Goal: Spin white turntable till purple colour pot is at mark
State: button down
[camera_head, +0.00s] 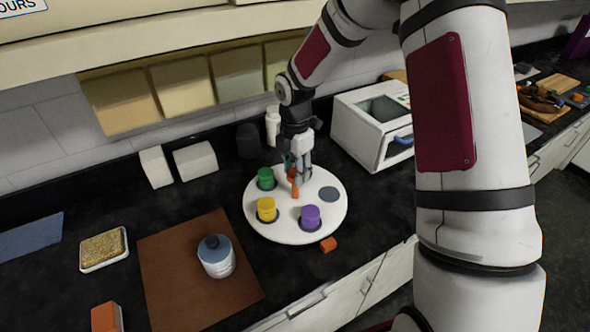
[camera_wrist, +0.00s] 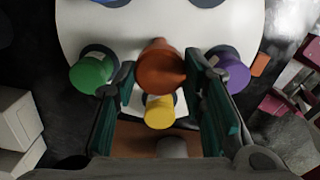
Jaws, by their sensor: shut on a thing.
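The white turntable (camera_head: 290,233) lies on the dark counter and carries a green pot (camera_head: 265,178), a yellow pot (camera_head: 266,209) and a purple pot (camera_head: 310,216). The purple pot is at the front right. A small orange block (camera_head: 328,244), apparently the mark, lies on the counter just off the front-right rim, close to the purple pot. My gripper (camera_head: 297,172) is shut on the orange upright handle (camera_head: 294,189) at the turntable's middle. In the wrist view the handle (camera_wrist: 160,66) sits between my fingers; the purple pot (camera_wrist: 222,64) is right, beside the orange block (camera_wrist: 260,65).
An empty grey spot (camera_head: 328,194) is on the turntable's right. A white oven-like box (camera_head: 375,125) stands behind right. White blocks (camera_head: 195,160) stand at back left.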

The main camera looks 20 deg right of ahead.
jog(key=shift+n, duration=0.6)
dwell(0.3)
jog(key=c, duration=1)
grip_release()
jog(key=shift+r, duration=0.1)
notch_tip(320, 180, up, 12)
